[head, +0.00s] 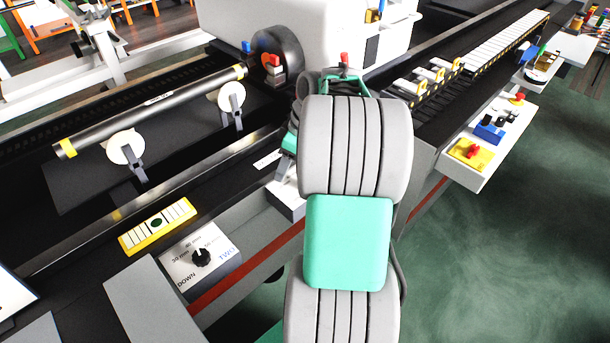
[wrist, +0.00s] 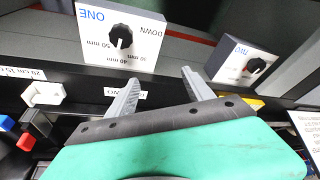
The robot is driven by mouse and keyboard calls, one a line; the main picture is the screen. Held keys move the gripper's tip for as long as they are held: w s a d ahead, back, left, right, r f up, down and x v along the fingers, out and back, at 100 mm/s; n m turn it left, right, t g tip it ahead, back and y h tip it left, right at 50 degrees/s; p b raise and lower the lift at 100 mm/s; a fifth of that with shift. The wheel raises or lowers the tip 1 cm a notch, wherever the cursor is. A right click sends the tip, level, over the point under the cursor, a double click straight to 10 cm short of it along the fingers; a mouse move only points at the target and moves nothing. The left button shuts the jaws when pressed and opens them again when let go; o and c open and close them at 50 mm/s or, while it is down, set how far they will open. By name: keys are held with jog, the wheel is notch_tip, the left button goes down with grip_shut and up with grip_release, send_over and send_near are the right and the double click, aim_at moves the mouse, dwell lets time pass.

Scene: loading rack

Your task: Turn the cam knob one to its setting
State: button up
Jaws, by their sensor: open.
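Cam knob one (wrist: 121,36) is a black dial on a white panel (wrist: 90,50) marked ONE, upside down at the upper left of the wrist view. The panel reads DOWN and several mm settings. A pale mark on the knob appears to point toward the 40 mm side, but it is small. My gripper (wrist: 158,76) is open, its two grey fingers apart with nothing between them. The fingertips are apart from the knob in the picture, below and to its right. In the head view my arm hides knob one and my fingers.
A similar knob (head: 201,257) on a panel marked TWO stands at lower left; it also shows in the wrist view (wrist: 256,66). A yellow-framed strip (head: 158,226) lies beside it. A dark bar (head: 150,110) rests on rollers. A red-and-yellow switch box (head: 468,151) is at right.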

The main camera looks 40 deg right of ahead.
jog(key=s+d+f+n, duration=0.2)
jog(key=s+d+f, duration=0.1)
jog(key=d, duration=0.6)
jog(key=shift+t, duration=0.3)
jog(key=x, duration=0.5)
jog(key=p+x, duration=0.1)
jog(key=x, duration=0.1)
jog(key=shift+a+f, duration=0.3)
jog(key=shift+a, duration=0.15)
jog(key=shift+c, duration=0.2)
jog(key=c, duration=1.2)
jog(key=shift+d, duration=0.15)
grip_shut()
jog(key=shift+m, duration=0.3)
